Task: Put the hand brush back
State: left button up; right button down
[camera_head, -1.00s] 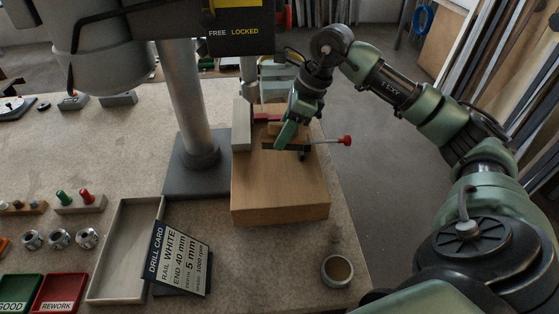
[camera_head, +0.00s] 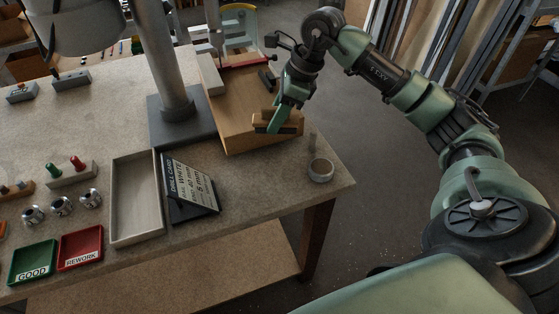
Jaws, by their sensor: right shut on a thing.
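The hand brush (camera_head: 289,128) appears as a tan wooden bar with a darker side. My right gripper (camera_head: 277,122) is shut on it, with the green fingers coming down from above. The brush is over the near right part of the wooden block (camera_head: 231,128); I cannot tell whether it touches the block. The bristles are not clearly visible. My left gripper is not in view.
A round cup (camera_head: 320,171) stands near the table's right corner. The drill card (camera_head: 189,184) stands beside an empty grey tray (camera_head: 136,241). Green and red trays (camera_head: 33,262) lie front left.

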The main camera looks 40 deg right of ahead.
notch_tip(320, 180, down, 5)
jog(key=shift+d+r+p, duration=0.1)
jog(key=shift+d+p, duration=0.05)
jog(key=shift+p, duration=0.3)
jog(key=f, duration=0.2)
jog(key=f+p, duration=0.1)
jog(key=f, duration=0.3)
jog(key=shift+a+f, duration=0.2)
jog(key=shift+a, duration=0.1)
jog(key=shift+d+f, duration=0.1)
jog(key=shift+f, duration=0.15)
notch_tip(320, 180, down, 4)
jog(key=shift+s+p, duration=0.1)
jog(key=shift+p, duration=0.65)
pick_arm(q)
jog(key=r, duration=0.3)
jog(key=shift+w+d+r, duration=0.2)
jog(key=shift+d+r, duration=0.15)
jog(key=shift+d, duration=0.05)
pick_arm(e)
jog(key=shift+f, duration=0.2)
jog(key=shift+f, duration=0.1)
jog(key=c, duration=0.9)
grip_release()
jog(key=shift+c, duration=0.2)
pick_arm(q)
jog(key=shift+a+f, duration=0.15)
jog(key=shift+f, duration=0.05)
